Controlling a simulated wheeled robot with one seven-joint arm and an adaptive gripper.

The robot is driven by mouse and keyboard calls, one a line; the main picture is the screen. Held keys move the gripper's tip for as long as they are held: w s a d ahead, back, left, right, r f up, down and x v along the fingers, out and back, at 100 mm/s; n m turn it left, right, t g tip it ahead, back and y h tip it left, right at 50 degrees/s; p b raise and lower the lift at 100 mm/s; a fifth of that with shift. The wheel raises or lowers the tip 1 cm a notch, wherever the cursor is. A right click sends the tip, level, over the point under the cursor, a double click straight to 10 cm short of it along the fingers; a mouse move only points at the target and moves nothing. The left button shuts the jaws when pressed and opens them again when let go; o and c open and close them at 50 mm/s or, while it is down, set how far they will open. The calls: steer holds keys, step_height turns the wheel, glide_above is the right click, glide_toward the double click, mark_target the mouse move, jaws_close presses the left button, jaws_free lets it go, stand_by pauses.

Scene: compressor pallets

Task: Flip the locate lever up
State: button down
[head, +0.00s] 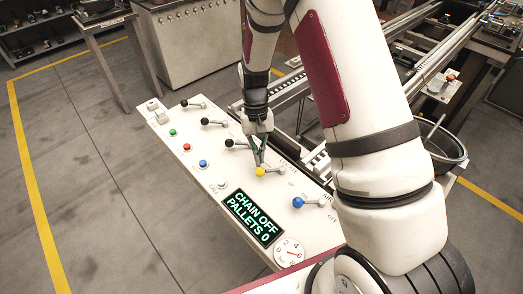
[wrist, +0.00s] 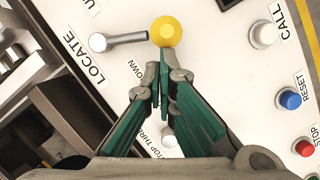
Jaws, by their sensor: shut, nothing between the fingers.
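The locate lever is a metal rod with a yellow ball knob (head: 260,171) on the sloped white control panel (head: 163,128). In the wrist view the yellow knob (wrist: 166,31) lies right of its pivot, beside the printed word LOCATE. The rod lies nearly level in that picture, between the partly cut-off "U" label and the DOWN label. My gripper (head: 259,160) is shut and empty, pointing down over the panel. In the wrist view the fingertips (wrist: 163,66) are just below the knob, on the DOWN side. I cannot tell if they touch it.
A blue-knobbed lever (head: 298,202) stands to the right, and several black-knobbed levers (head: 229,143) to the left. Push buttons (head: 203,163) and a display (head: 252,217) reading CHAIN OFF, PALLETS 0 line the near side. Conveyor rails (head: 425,75) run behind the panel.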

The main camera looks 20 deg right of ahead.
mark_target(259, 169)
steer(key=s+n, duration=0.1)
steer(key=s+a+n+h, duration=0.1)
steer(key=n, duration=0.1)
steer(key=shift+a+n+p, duration=0.1)
steer(key=shift+n+p, duration=0.2)
steer(key=shift+p, duration=0.05)
steer(key=s+n, duration=0.1)
steer(key=n, duration=0.1)
steer(key=shift+s+a+n+h+p, duration=0.2)
steer(key=shift+s+n+h+p, duration=0.2)
steer(key=s+n+p, duration=0.1)
steer(key=s+n, duration=0.1)
steer(key=n, duration=0.1)
steer(key=shift+t+h, duration=0.3)
steer(key=shift+h, duration=0.1)
steer(key=shift+s+d+n+t+h+p, duration=0.2)
steer(key=shift+s+n, duration=0.15)
steer(key=shift+n, duration=0.25)
steer(key=shift+s+d+n+t+h+p, duration=0.1)
steer(key=shift+s+n+p, duration=0.15)
steer(key=shift+n, duration=0.35)
steer(key=shift+s, duration=0.1)
steer(key=w+a, duration=0.1)
steer(key=w+a+r, duration=0.1)
steer(key=w+a, duration=0.1)
steer(key=shift+w+a+r, duration=0.1)
steer(key=shift+w+r, duration=0.1)
steer(key=b+v, duration=0.1)
steer(key=v, duration=0.8)
